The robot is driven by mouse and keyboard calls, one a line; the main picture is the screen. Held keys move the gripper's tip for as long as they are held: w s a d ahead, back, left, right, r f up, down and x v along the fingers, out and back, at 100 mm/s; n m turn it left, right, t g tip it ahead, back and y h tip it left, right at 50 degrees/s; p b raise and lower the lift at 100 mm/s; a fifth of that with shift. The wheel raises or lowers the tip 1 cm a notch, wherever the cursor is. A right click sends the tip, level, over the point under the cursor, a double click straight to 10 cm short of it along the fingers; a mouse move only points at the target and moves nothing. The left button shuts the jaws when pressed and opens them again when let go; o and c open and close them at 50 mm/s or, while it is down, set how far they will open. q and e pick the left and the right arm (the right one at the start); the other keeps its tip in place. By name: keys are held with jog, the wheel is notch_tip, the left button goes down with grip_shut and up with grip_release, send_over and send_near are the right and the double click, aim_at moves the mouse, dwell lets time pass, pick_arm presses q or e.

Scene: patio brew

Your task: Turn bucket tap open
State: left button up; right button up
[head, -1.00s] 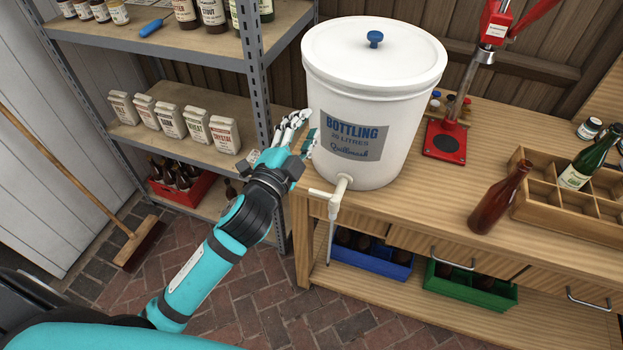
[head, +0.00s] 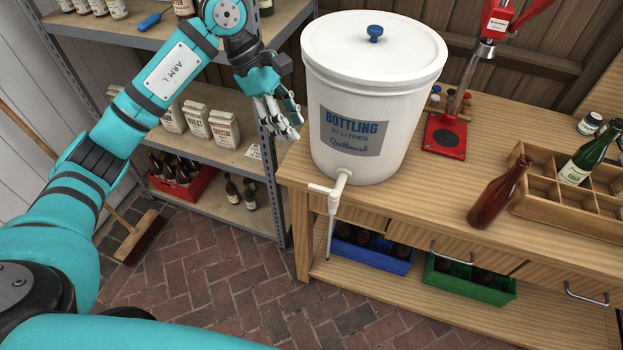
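The white bottling bucket (head: 400,130) stands upright on the wooden bench, its lid on. Its white tap (head: 338,190) sticks out low on the front, over the bench edge. A short white handle (head: 321,189) points left from the tap, and a thin tube (head: 330,232) hangs below it. My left gripper (head: 287,132) is left of the bucket, above and left of the tap and apart from it. Its fingers point down, look spread and hold nothing. My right gripper is out of view.
A metal-framed shelf (head: 262,185) with paper bags and bottles stands behind my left arm. On the bench (head: 425,208) are a red capper (head: 445,135), a brown bottle (head: 497,197) and a wooden crate (head: 540,210). The brick floor before the tap is clear.

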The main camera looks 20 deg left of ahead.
pick_arm(q)
jog(key=a, duration=0.2)
jog(key=p, duration=0.5)
send_near(315, 186)
jog(key=shift+y, duration=0.4)
jog(key=x, duration=0.7)
jog(key=shift+d+r, duration=0.15)
jog(key=shift+d, duration=0.2)
jog(key=shift+d+f, duration=0.2)
jog(key=shift+f, duration=0.45)
jog(key=shift+c, duration=0.7)
grip_shut()
